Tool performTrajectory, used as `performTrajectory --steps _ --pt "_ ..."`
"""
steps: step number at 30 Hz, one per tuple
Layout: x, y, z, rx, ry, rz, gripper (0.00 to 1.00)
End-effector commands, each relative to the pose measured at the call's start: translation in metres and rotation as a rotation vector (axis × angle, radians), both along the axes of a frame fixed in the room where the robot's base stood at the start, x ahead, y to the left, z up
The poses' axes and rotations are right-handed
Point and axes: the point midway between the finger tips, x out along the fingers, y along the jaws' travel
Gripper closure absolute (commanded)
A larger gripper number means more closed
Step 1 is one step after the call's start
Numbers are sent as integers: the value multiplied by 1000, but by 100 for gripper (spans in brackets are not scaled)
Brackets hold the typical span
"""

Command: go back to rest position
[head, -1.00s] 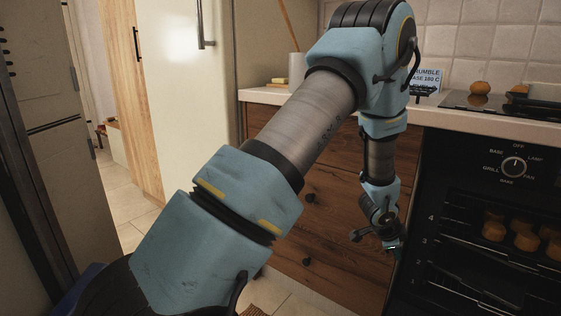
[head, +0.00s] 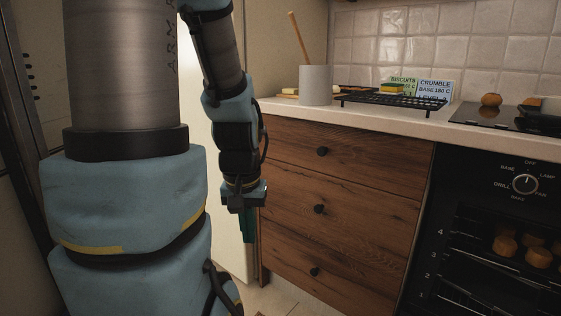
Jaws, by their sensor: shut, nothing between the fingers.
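My gripper (head: 248,226) hangs at the end of my blue and grey arm, left of the middle in the head view. It points down in front of the left edge of the wooden drawer unit, below counter height. Its fingers look green and shut, and I see nothing held between them. The upper part of my arm runs out of the top of the picture.
An oven (head: 490,215) with food inside is at the right. A refrigerator (head: 228,140) is at the left.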

Motion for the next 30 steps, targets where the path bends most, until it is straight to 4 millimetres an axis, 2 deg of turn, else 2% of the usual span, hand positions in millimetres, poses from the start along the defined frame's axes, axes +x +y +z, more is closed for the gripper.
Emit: performTrajectory --steps 1,8,15,21,25,30 --pt "0 0 20 0 0 -1 100" --pt "1 0 73 1 -2 -4 100" --pt "1 0 149 2 -2 -6 100" --pt "1 0 203 2 -2 -6 100" --pt "1 0 224 2 -2 -6 100" --pt "1 0 233 2 -2 -6 100"
